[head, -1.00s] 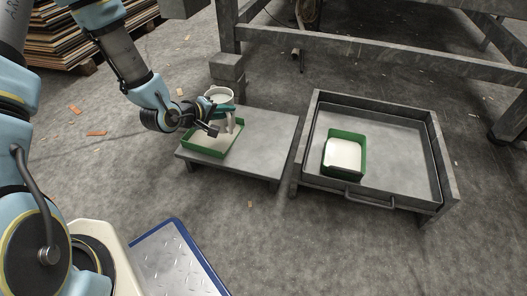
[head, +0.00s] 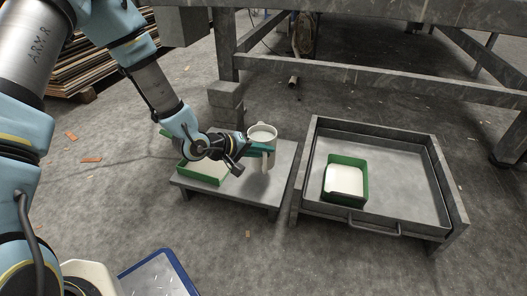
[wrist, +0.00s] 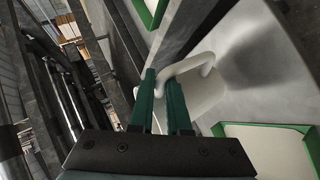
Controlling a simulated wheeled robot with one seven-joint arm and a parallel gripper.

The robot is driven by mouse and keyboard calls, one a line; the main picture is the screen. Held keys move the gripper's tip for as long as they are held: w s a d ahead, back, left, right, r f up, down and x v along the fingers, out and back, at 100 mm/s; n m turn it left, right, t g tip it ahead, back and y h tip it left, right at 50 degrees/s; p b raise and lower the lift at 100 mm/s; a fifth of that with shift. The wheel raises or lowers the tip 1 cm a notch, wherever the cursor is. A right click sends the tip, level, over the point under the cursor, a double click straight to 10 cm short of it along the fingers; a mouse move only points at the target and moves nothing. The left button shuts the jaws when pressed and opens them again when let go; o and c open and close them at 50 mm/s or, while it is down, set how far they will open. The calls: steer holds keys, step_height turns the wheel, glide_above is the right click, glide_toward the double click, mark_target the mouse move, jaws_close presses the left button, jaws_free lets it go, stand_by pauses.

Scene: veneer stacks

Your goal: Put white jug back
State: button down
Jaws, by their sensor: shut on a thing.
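The white jug (head: 262,133) is upright or nearly so, at the right of the left green-rimmed tray (head: 205,174), over the low grey table (head: 252,190). My gripper (head: 266,151) is shut on the jug's handle and partly covers the jug in the head view. In the wrist view the two green fingers of my gripper (wrist: 162,98) close around the handle, and the jug (wrist: 203,92) shows beyond them. I cannot tell whether the jug's base touches the table.
A grey open drawer-like tray (head: 420,200) with a front handle stands at the right, holding another green box (head: 345,197) with white contents. Grey blocks (head: 226,103) stand behind the table. A metal frame (head: 350,75) runs across the back. The table's right part is bare.

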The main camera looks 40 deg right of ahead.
mark_target(264, 166)
step_height(264, 166, down, 6)
steer(key=b, duration=0.3)
stand_by(0.3)
steer(key=c, duration=0.9)
jaws_free()
